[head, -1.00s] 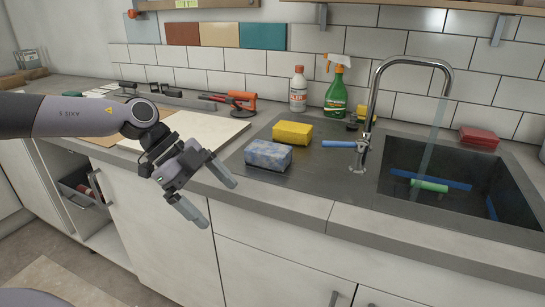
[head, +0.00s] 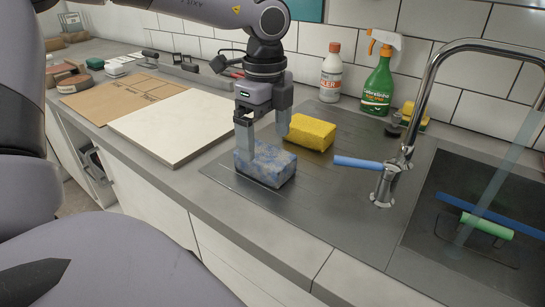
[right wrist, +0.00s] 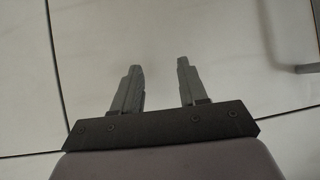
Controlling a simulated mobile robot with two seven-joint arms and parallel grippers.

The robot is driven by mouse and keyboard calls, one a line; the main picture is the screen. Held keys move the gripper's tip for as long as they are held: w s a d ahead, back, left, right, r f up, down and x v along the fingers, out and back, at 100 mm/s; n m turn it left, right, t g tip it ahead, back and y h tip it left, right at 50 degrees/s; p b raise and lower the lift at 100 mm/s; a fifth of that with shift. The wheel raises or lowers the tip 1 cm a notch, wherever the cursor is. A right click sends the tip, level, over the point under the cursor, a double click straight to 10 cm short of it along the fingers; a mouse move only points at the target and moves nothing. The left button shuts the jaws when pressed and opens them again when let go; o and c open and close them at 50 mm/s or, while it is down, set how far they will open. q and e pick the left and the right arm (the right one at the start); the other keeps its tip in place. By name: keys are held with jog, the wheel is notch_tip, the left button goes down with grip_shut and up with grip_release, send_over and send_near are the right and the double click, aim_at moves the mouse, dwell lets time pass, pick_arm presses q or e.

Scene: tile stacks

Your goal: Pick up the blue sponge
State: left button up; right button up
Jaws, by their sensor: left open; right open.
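The blue sponge (head: 272,170), mottled blue and white, lies on the dark drainboard in the head view. My left gripper (head: 264,146) is open and points down at it. One finger overlaps the sponge's near left part in the picture, and the other is at its far side. I cannot tell whether either finger touches it. My right gripper (right wrist: 158,66) is open and empty in the right wrist view, before pale cabinet fronts. The sponge does not show there.
A yellow sponge (head: 311,132) lies just behind the blue one. A white bottle (head: 330,75) and a green spray bottle (head: 378,85) stand at the wall. The faucet (head: 385,185) and sink are to the right, a pale board (head: 165,125) to the left.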

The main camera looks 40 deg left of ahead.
aim_at(265, 152)
pick_arm(q)
jog(key=f, duration=0.5)
jog(key=shift+w+a+f, duration=0.1)
jog(key=shift+a+f, duration=0.2)
jog(key=shift+f, duration=0.1)
jog(key=c, duration=1)
